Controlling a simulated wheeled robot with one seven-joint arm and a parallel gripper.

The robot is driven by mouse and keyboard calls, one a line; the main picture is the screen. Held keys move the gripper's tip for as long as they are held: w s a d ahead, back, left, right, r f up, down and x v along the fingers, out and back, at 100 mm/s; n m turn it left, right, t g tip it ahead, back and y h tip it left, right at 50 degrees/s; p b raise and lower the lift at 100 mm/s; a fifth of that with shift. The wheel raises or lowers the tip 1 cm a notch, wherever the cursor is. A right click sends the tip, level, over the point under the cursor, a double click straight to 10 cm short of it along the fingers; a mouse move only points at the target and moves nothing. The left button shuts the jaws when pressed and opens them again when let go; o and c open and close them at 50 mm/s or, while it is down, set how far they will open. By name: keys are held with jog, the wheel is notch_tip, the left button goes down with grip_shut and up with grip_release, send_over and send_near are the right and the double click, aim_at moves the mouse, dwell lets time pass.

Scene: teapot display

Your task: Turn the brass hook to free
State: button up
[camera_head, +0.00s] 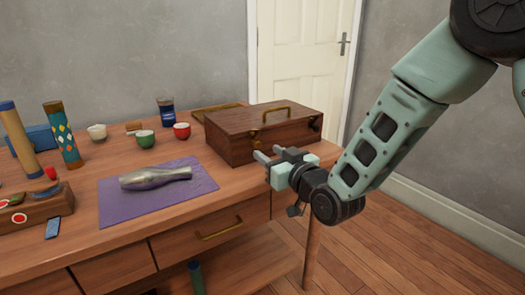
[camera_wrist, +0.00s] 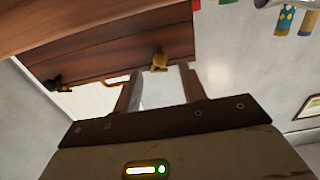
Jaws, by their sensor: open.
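A dark brown wooden case (camera_head: 262,128) stands shut at the back right of the table, with a brass handle (camera_head: 277,115) on its lid. In the wrist view the case (camera_wrist: 110,50) appears upside down. A small brass hook (camera_wrist: 159,61) sits on its front face, between and just beyond my fingertips in the picture. The hook's exact turn is hard to read. A dark fitting (camera_wrist: 57,83) is farther left on the same face. My gripper (camera_head: 267,154) is open and empty in front of the case, and I see no contact with the hook.
A purple mat (camera_head: 112,210) with a silvery vase-like object (camera_head: 155,178) lies left of my gripper. Green (camera_head: 145,139) and red (camera_head: 182,131) cups stand behind it. A patterned cylinder (camera_head: 62,135) and a wooden rack (camera_head: 40,208) are at the left. Floor is clear at the right.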

aim_at(259, 146)
jog(key=shift+x, duration=2)
grip_shut()
jog(key=m+b, duration=0.1)
jog(key=m, duration=0.5)
jog(key=shift+m+b, duration=0.3)
jog(key=shift+b, duration=0.05)
jog(key=m, duration=0.6)
jog(key=shift+m, duration=0.3)
